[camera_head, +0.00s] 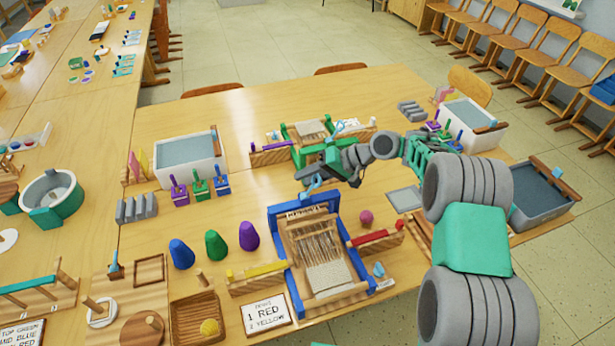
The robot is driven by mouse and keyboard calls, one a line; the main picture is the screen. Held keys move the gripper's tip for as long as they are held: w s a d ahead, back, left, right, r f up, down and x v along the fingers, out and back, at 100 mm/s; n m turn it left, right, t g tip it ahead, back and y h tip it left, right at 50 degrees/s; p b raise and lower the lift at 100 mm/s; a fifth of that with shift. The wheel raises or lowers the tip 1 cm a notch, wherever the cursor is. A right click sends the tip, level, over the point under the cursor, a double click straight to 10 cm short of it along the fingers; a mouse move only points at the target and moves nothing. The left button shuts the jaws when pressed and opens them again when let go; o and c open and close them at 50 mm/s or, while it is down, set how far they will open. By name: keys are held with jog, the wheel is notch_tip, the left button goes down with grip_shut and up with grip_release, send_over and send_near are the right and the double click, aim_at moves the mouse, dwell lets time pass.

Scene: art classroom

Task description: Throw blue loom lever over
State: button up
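The blue loom (277,238) stands on the near part of the table, with pale warp threads and a woven strip inside its blue frame. A small light-blue piece (379,270) sits at its lower right corner; I cannot tell if this is the lever. My gripper (318,170) hangs over the table just beyond the loom's far bar, reaching in from the right. Another light-blue piece (312,188) shows at the gripper, above the far bar. I cannot tell if it is a fingertip or a loom part, or whether the fingers are open. No held object is distinguishable.
A green loom (310,130) stands behind my gripper. Racks with a yellow bar (258,271) and a red bar (374,237) flank the blue loom. A pink ball (366,217), a purple cone (249,236) and a card (265,314) are close by. A grey-filled tray (190,154) stands left.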

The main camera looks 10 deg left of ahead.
jog(key=shift+o, duration=0.3)
jog(key=b+v, duration=0.1)
jog(key=v, duration=0.6)
jog(key=shift+d+r, duration=0.25)
jog(key=shift+d, duration=0.05)
